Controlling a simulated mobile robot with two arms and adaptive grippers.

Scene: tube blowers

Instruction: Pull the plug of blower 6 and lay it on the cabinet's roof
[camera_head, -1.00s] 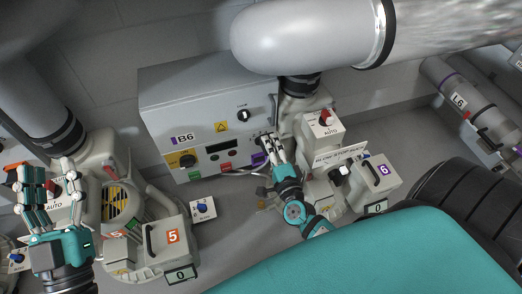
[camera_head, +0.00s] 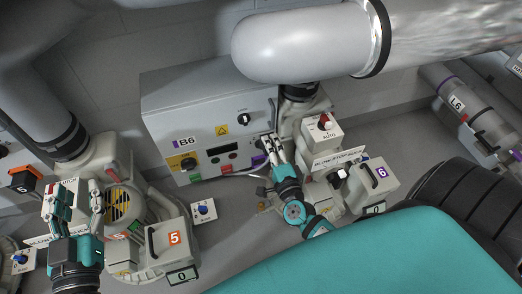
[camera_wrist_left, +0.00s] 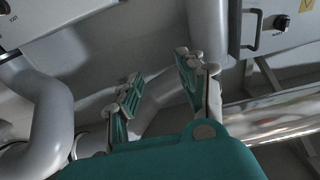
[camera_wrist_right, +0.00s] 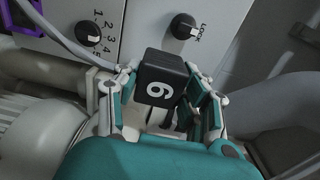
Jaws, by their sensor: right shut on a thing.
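The grey cabinet B6 (camera_head: 205,125) stands against the back wall, its flat roof (camera_head: 200,84) bare in the head view. My right gripper (camera_head: 272,145) is at the lower right of the cabinet's front panel. In the right wrist view, my right gripper (camera_wrist_right: 165,100) is shut on the black plug marked 6 (camera_wrist_right: 161,78). The plug is close to the panel; I cannot tell whether it is still seated. Blower 6 (camera_head: 372,180) stands right of the cabinet. My left gripper (camera_head: 72,205) is open and empty above blower 5's area; its fingers also show apart in the left wrist view (camera_wrist_left: 160,85).
A thick grey pipe (camera_head: 300,38) passes close above and right of the cabinet. Blower 5 (camera_head: 165,240) stands at the lower left. A lock knob (camera_wrist_right: 184,27) and a numbered dial (camera_wrist_right: 88,33) sit on the panel near the plug. A grey cable (camera_wrist_right: 70,40) runs beside my right gripper.

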